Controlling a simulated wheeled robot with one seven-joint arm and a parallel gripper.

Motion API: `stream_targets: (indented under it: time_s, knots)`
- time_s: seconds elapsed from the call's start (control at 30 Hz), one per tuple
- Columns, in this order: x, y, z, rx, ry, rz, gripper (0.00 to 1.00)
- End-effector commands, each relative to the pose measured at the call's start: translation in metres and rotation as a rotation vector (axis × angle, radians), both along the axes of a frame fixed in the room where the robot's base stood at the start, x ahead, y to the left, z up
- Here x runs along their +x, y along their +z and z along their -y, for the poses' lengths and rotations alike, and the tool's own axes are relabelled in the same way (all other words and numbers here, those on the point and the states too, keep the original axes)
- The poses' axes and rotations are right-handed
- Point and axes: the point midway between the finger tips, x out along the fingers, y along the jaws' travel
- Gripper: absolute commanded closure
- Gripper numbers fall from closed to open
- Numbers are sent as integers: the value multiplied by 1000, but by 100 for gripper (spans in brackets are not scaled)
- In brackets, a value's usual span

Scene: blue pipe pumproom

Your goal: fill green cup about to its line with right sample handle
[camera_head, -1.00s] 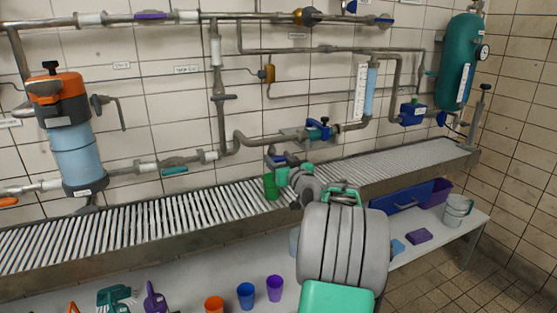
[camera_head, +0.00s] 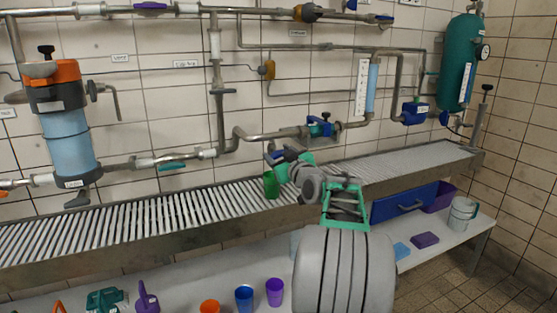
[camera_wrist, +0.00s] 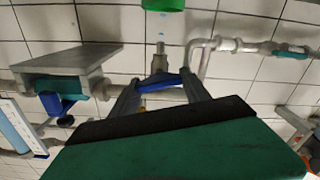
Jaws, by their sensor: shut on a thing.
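The green cup (camera_head: 271,185) stands upright on the slatted drain grate beneath the sample outlet. In the wrist view, part of the cup (camera_wrist: 163,4) shows at the top edge. The right sample handle is a blue lever (camera_wrist: 160,80), between the fingers of my gripper (camera_wrist: 163,84). The gripper is shut on it. In the head view, my gripper (camera_head: 284,157) is just above and right of the cup and hides part of the handle. A metal spout (camera_wrist: 160,48) points toward the cup. The cup's line and water level cannot be seen.
The slatted grate (camera_head: 150,222) runs along the tiled wall under pipes and valves. A lower shelf holds an orange cup (camera_head: 210,306), a blue cup (camera_head: 244,298), a purple cup (camera_head: 275,291) and a grey jug (camera_head: 462,214).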

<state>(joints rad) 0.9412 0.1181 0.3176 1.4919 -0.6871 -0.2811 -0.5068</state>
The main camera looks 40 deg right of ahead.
Motion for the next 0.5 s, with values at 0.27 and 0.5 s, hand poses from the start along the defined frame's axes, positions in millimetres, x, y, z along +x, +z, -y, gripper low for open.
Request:
stream_targets:
  time_s: [0.27,0.5]
  knots:
    - [0,0,0,2,1,-1,32]
    - [0,0,0,2,0,0,24]
